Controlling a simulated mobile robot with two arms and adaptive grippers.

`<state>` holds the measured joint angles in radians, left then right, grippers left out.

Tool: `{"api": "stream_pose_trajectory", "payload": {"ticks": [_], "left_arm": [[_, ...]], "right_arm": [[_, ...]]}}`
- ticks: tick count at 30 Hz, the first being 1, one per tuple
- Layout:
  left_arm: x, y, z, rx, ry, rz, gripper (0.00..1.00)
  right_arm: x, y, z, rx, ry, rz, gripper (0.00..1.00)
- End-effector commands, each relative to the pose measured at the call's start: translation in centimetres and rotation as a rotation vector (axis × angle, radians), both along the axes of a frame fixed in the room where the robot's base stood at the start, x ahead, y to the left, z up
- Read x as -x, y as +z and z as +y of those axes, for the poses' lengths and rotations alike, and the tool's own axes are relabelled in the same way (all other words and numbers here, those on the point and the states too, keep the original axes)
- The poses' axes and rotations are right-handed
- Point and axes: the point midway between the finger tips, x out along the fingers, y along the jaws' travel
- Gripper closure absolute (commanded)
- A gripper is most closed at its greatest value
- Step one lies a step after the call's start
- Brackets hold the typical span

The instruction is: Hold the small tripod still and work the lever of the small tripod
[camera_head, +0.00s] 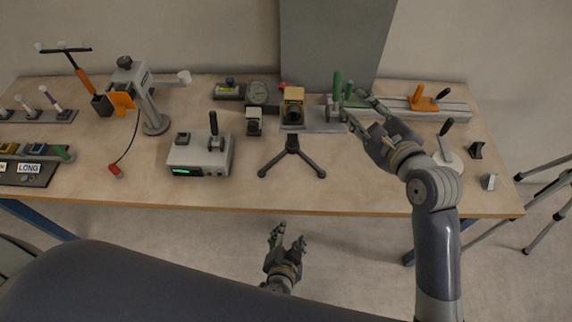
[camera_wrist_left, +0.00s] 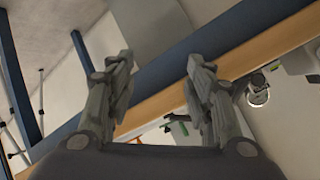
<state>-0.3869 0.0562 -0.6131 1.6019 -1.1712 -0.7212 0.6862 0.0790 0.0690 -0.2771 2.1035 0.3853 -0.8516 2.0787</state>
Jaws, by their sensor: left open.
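The small black tripod (camera_head: 292,147) stands upright on its spread legs near the middle front of the table in the head view. A yellow-and-black box (camera_head: 293,107) appears at its top; whether it is mounted there, I cannot tell. I cannot clearly pick out the tripod's lever. My left gripper (camera_head: 287,239) is open and empty, in front of the table edge and apart from the tripod. Its two spread fingers also show in the left wrist view (camera_wrist_left: 160,82). My right gripper (camera_head: 354,107) is open, right of the tripod, close to a green-handled lever (camera_head: 337,86).
The wooden table (camera_head: 340,190) has a clear front strip. A grey instrument box (camera_head: 200,155) with a black lever stands left of the tripod. A grey panel (camera_head: 335,45) rises at the back.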

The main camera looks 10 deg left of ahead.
Motion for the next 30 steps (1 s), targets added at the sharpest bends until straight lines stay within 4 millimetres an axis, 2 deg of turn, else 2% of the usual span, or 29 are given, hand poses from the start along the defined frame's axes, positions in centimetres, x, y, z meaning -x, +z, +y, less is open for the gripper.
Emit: {"api": "stream_pose_trajectory", "payload": {"ticks": [1, 3, 6, 8, 18, 30], "left_arm": [[-1.6, 2.8, -0.6, 0.024, 0.016, -0.072, 0.52], [-4.1, 6.2, -1.2, 0.082, 0.042, -0.172, 0.52], [-7.4, 10.3, -1.5, 0.194, 0.084, -0.308, 0.52], [-8.7, 11.8, -1.1, 0.249, 0.109, -0.370, 0.52], [-11.9, 14.9, 2.7, 0.482, 0.176, -0.585, 0.52], [-13.7, 15.8, 4.0, 0.580, 0.177, -0.644, 0.52]], "right_arm": [[0.0, 0.0, 0.0, 0.000, 0.000, 0.000, 0.67], [0.0, 0.0, 0.0, 0.000, 0.000, 0.000, 0.67], [0.0, 0.0, 0.0, 0.000, 0.000, 0.000, 0.67], [0.0, 0.0, 0.0, 0.000, 0.000, 0.000, 0.67], [0.0, 0.0, 0.0, 0.000, 0.000, 0.000, 0.67], [0.0, 0.0, 0.0, 0.000, 0.000, 0.000, 0.67]]}}
